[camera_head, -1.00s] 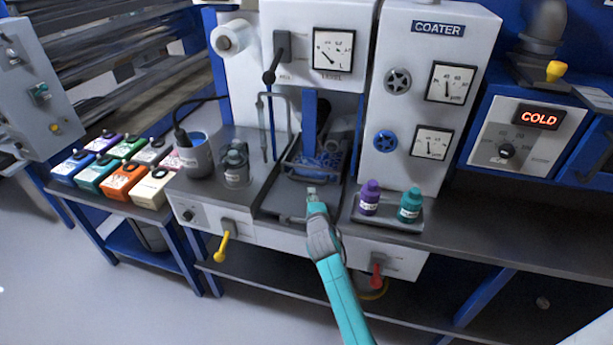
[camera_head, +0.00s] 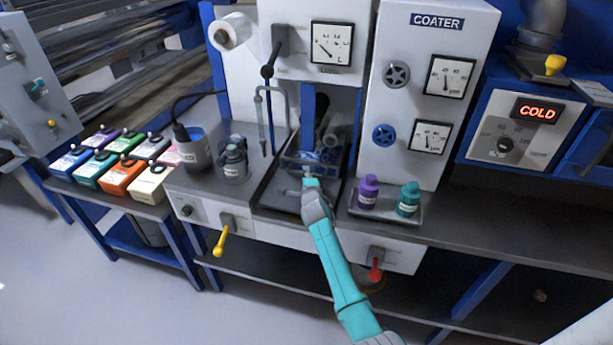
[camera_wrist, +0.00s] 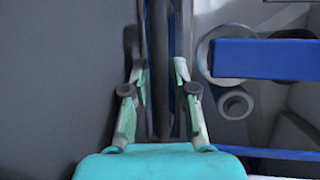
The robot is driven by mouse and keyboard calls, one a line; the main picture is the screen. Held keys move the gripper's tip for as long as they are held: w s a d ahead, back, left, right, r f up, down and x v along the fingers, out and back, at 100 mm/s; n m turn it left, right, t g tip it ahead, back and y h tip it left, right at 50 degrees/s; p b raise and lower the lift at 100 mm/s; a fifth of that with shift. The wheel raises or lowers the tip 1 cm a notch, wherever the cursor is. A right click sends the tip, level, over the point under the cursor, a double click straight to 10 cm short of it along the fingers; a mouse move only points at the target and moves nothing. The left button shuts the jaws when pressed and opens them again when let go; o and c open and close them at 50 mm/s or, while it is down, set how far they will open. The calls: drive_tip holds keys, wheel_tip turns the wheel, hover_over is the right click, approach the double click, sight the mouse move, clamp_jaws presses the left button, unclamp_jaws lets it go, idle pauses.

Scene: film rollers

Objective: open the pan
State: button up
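I take the pan to be the dark flat tray (camera_head: 279,198) set in the middle of the bench, below the blue upright; I cannot make out a separate lid or handle. My gripper (camera_head: 311,181) is over its right part, close to the low blue-framed part at the back. In the wrist view my gripper's fingertips (camera_wrist: 160,78) stand apart, with a long dark bar (camera_wrist: 159,40) showing between them. The fingers look open; contact with the bar cannot be seen. My forearm and gripper hide part of the tray.
A small tray (camera_head: 385,213) with a purple bottle (camera_head: 368,193) and a teal bottle (camera_head: 408,199) stands close right. A grey pot (camera_head: 194,150) and a dark jar (camera_head: 234,162) stand left. A yellow lever (camera_head: 222,240) and red lever (camera_head: 375,272) hang in front.

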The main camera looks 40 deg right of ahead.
drive_tip(key=shift+c, duration=0.3)
clamp_jaws()
drive_tip(key=shift+s+a, duration=0.1)
drive_tip(key=s+a, duration=0.3)
drive_tip(key=a, duration=0.1)
drive_tip(key=s+a, duration=0.3)
drive_tip(key=a, duration=0.1)
drive_tip(key=s+a, duration=0.4)
drive_tip(key=shift+a, duration=0.3)
drive_tip(key=shift+o, duration=0.3)
unclamp_jaws()
drive_tip(key=shift+w, duration=0.1)
